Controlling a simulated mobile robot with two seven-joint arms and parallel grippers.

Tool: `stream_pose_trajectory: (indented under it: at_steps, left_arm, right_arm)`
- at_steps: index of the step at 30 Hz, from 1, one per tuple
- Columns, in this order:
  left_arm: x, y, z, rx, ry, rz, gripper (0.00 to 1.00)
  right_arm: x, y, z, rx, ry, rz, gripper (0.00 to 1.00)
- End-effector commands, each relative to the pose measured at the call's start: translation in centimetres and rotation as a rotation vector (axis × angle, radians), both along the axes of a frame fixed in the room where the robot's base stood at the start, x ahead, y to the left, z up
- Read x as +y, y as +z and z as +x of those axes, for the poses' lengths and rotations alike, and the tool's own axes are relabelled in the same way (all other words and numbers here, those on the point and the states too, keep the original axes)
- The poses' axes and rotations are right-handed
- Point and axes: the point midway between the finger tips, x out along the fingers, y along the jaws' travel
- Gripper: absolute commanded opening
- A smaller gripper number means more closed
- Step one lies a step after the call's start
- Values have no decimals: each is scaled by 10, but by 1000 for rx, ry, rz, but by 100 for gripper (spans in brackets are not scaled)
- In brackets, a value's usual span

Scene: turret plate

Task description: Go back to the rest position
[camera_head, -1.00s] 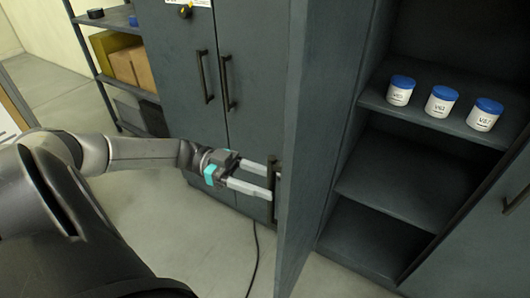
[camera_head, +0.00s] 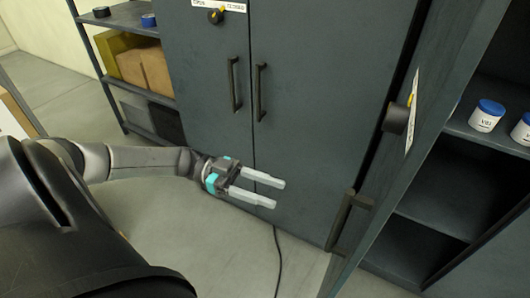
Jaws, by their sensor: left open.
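My left gripper (camera_head: 279,194) is open and empty in the head view. Its two grey fingers point right, in front of the lower part of the closed dark cabinet doors (camera_head: 305,110). It is apart from the open cabinet door (camera_head: 432,130) on the right and from that door's handle (camera_head: 349,215). My left arm (camera_head: 140,162) reaches in from the left. My right gripper is not in view.
White jars with blue lids (camera_head: 487,115) stand on a shelf inside the open cabinet at right. A shelf rack (camera_head: 122,50) with boxes (camera_head: 144,68) stands at the back left. A cable (camera_head: 279,262) lies on the floor. The floor at lower left of the cabinet is free.

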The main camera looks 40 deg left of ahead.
Motion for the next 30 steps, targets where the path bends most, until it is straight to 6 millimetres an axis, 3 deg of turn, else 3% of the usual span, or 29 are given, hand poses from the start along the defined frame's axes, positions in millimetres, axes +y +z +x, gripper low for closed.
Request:
stream_pose_trajectory:
  at_steps: [17,20,23,25,30]
  left_arm:
    - [0,-1,0,0,2,0,52]
    - [0,-9,6,-5,43,6,52]
    - [2,-34,23,-15,162,28,52]
    - [6,-63,38,-17,291,62,52]
    - [27,-158,55,57,638,219,52]
  right_arm:
    - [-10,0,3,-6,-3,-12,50]
    - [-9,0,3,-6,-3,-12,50]
    - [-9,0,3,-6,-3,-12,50]
    - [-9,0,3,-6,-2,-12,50]
    - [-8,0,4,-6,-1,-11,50]
